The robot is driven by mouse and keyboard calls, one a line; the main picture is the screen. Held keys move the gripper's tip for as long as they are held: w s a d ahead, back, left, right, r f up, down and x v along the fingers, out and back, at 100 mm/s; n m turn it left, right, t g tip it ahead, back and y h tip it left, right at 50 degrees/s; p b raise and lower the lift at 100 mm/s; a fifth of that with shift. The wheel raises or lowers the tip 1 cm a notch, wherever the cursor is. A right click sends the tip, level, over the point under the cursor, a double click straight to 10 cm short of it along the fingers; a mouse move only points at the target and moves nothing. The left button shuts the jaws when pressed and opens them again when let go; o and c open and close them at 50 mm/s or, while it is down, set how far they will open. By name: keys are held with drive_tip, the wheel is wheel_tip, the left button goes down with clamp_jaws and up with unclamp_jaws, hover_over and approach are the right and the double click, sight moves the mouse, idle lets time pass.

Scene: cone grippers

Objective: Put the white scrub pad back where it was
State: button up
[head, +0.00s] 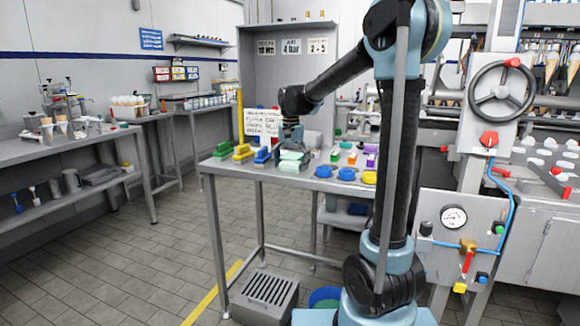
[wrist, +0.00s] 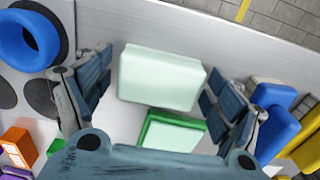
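The white scrub pad (wrist: 162,77), a pale block with a faint mint tint, lies between my fingers in the wrist view. In the head view, a pale pad (head: 291,156) shows on the steel table under my gripper (head: 291,145). My gripper (wrist: 154,85) is open over the pad, pointing down. A gap shows between the left finger and the pad; the right finger is close to its side, and I cannot tell whether it touches. A second pad with a green rim and pale top (wrist: 174,133) lies just beside it, nearer the palm.
Blue (head: 262,156), yellow (head: 243,152) and green (head: 222,149) brushes stand left of my gripper. A blue ring-shaped item (wrist: 28,40) and an orange box (wrist: 17,146) are on the other side. A sign (head: 262,123) stands behind. The table edge is close to the pad.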

sight(291, 162)
wheel_tip(291, 162, up, 12)
drive_tip(key=s+d+f+n+t, duration=0.1)
drive_tip(key=s+d+f, duration=0.3)
drive_tip(key=s+d, duration=0.35)
drive_tip(key=s+d+f+n, duration=0.1)
drive_tip(key=s+d+f, duration=0.4)
drive_tip(key=s+d, duration=0.3)
drive_tip(key=s+d+f+n, duration=0.1)
drive_tip(key=s+d+f, duration=0.1)
drive_tip(key=s+f, duration=0.6)
drive_tip(key=s+d+f+n+t, duration=0.1)
drive_tip(key=s+d+f, duration=0.2)
drive_tip(key=s+f, duration=0.5)
drive_tip(key=shift+s+d+f, duration=0.15)
drive_tip(key=shift+d+f, duration=0.15)
drive_tip(key=shift+f, duration=0.5)
